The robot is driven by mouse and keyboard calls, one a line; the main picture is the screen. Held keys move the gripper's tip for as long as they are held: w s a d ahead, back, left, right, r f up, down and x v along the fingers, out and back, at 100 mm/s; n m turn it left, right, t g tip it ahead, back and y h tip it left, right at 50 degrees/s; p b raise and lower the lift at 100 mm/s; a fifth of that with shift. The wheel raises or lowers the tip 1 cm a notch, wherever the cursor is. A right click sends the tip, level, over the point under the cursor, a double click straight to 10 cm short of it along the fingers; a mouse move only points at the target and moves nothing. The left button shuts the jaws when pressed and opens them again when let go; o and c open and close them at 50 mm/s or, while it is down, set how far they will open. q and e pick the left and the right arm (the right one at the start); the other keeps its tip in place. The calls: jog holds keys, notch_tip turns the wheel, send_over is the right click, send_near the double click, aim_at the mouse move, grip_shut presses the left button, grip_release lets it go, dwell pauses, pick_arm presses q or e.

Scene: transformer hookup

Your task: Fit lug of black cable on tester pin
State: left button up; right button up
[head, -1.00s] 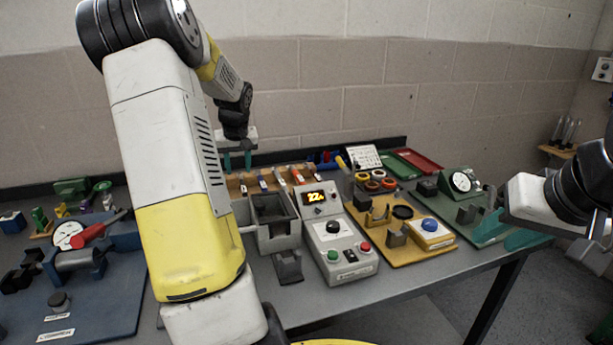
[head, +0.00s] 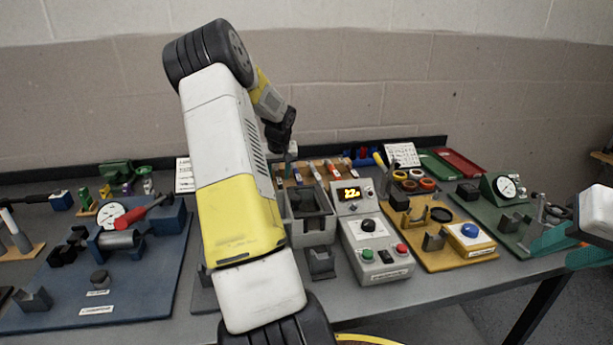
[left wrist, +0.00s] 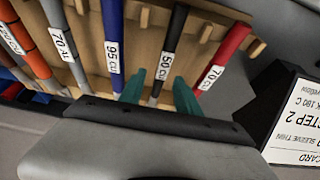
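The black cable labelled 50 CU (left wrist: 168,56) lies in a wooden rack (left wrist: 226,47) among other cables. My left gripper (left wrist: 160,95) is open, its green fingers on either side of the black cable. In the head view my left gripper (head: 290,160) is at the rack, mostly hidden by its own wrist. My right gripper (head: 568,246) is open and empty at the right edge. A dial gauge stands on the green board (head: 478,203) and another on the blue board (head: 150,270). I cannot make out the tester pin or the cable's lug.
The blue 95 CU cable (left wrist: 112,45) and red 70 cable (left wrist: 222,55) lie close on both sides of the black one. A grey box with a lit display (head: 375,245) and a yellow board (head: 470,258) stand in front. A printed card (left wrist: 298,122) is beside the rack.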

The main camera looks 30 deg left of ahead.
pick_arm(q)
grip_shut()
jog(key=shift+r, duration=0.1)
